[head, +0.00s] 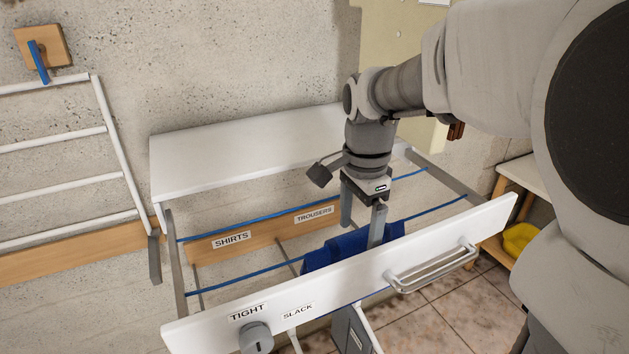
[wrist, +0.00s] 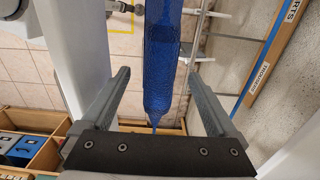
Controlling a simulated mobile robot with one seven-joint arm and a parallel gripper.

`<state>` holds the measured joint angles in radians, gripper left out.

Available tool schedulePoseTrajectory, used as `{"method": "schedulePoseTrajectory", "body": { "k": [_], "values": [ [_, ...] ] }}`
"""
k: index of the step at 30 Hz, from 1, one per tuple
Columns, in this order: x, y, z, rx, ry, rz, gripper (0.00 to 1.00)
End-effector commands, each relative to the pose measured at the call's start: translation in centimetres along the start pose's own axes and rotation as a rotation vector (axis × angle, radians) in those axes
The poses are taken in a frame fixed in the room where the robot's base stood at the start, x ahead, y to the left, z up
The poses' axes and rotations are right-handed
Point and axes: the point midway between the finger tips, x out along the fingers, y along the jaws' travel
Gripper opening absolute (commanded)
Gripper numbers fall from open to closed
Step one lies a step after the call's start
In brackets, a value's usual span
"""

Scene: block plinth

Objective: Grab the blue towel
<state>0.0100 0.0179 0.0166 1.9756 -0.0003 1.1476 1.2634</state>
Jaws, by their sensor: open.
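The blue towel (head: 335,250) hangs over a blue line inside the pull-out drying rack, behind its white front panel. Its lower part is hidden by that panel in the head view. My gripper (head: 361,235) points down at the towel, with one finger on each side of it. In the wrist view, the towel (wrist: 163,50) runs as a narrow strip between the two spread fingers of my gripper (wrist: 158,74). Gaps show on both sides, so the jaws are open and not closed on it.
The white front panel (head: 290,305) carries a metal handle (head: 432,268) and a grey knob (head: 255,338). Blue lines (head: 262,270) cross the rack. A white shelf (head: 245,155) lies behind. A white rail frame (head: 60,140) stands at left, and a yellow item (head: 519,238) at right.

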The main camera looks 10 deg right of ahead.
Motion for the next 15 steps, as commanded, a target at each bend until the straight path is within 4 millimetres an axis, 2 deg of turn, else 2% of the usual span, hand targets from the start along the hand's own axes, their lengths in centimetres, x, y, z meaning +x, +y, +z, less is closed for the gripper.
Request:
{"method": "schedulePoseTrajectory", "body": {
  "k": [3, 6, 13, 14, 15],
  "values": [
    [1.8, 0.1, 0.0, 0.000, -0.001, 0.004, 0.94],
    [2.6, 0.1, 0.0, 0.000, -0.001, 0.002, 0.94],
    [2.8, 0.1, 0.0, 0.000, 0.000, 0.000, 0.94],
    [2.8, 0.1, 0.0, 0.000, 0.000, 0.000, 0.92],
    [2.8, 0.1, 0.0, 0.000, 0.000, 0.000, 0.85]
  ]
}}
